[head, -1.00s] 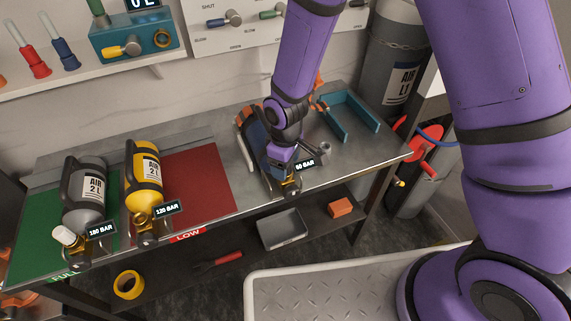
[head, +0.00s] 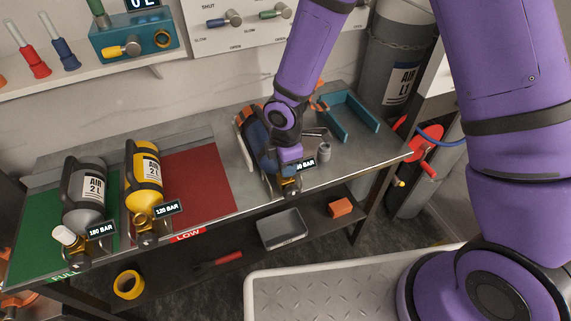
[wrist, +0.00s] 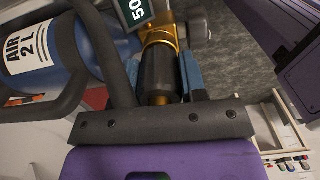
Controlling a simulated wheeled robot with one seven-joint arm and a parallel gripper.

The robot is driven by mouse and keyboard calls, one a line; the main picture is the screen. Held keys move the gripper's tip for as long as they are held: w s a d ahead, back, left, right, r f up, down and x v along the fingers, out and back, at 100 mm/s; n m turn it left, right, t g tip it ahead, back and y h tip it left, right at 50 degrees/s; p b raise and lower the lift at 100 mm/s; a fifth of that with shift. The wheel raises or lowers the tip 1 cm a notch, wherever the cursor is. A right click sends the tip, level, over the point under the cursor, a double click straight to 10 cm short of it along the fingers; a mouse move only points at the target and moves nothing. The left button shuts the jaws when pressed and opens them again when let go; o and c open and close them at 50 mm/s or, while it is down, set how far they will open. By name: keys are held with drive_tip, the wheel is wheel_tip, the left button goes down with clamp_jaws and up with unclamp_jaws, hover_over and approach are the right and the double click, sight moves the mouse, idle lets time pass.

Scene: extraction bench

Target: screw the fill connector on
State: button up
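The blue air cylinder (head: 258,140) lies in a cradle on the bench, its brass valve (head: 290,188) toward the front edge. In the wrist view its blue body with an AIR 2 L label (wrist: 80,48) fills the left, and the brass valve (wrist: 160,32) is at the top. A black sleeve with a brass end, which looks like the fill connector (wrist: 158,72), is in line with the valve and against it. My gripper (head: 287,170) has its blue fingers (wrist: 160,80) on either side of this sleeve and appears shut on it. How far it is threaded is hidden.
A small grey cylindrical part (head: 325,149) stands right of my gripper. A blue-green tray (head: 348,117) is behind it. The bench's front edge is close.

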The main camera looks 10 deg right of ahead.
drive_tip(key=m, duration=0.4)
drive_tip(key=shift+m, duration=0.3)
drive_tip(key=m, duration=1.1)
drive_tip(key=shift+m, duration=0.3)
drive_tip(key=m, duration=1.1)
drive_tip(key=shift+f, duration=0.1)
drive_tip(key=o, duration=1.1)
drive_tip(key=shift+c, duration=0.2)
